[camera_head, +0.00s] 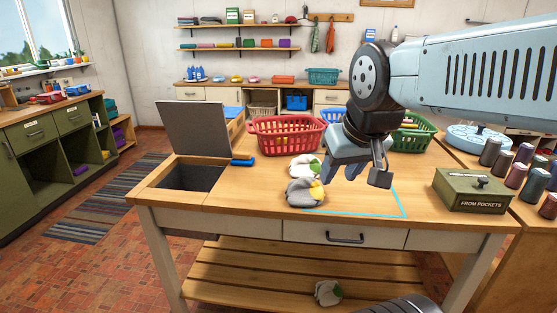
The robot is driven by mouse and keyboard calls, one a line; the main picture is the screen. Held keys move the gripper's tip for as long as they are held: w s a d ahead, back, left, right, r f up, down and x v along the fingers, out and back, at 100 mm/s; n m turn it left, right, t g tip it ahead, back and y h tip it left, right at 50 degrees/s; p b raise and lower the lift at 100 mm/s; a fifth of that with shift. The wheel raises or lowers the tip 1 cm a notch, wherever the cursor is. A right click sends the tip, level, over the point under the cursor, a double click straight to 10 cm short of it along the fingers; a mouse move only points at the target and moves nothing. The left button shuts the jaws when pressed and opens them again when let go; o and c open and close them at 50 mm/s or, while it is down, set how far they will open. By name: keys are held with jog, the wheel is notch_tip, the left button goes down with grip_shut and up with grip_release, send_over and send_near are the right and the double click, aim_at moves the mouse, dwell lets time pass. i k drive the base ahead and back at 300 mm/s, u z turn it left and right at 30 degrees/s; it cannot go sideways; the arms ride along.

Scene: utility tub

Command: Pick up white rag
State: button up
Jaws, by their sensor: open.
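A white rag (302,168) with a green patch lies crumpled on the wooden table (255,200), left of my gripper. A grey rag with a yellow patch (303,192) lies just in front of it, close to or touching it. My gripper (357,178) is open and points down, to the right of both rags. I see nothing between its fingers.
A red basket (285,136) stands behind the rags, with blue and green (415,135) baskets nearby. A tub opening (192,177) with a raised grey lid (195,128) is at left. A green box (470,192) stands at right. The blue-outlined area (398,203) looks clear.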

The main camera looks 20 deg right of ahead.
aim_at(304, 166)
jog(key=i, duration=0.95)
jog(key=z, duration=0.35)
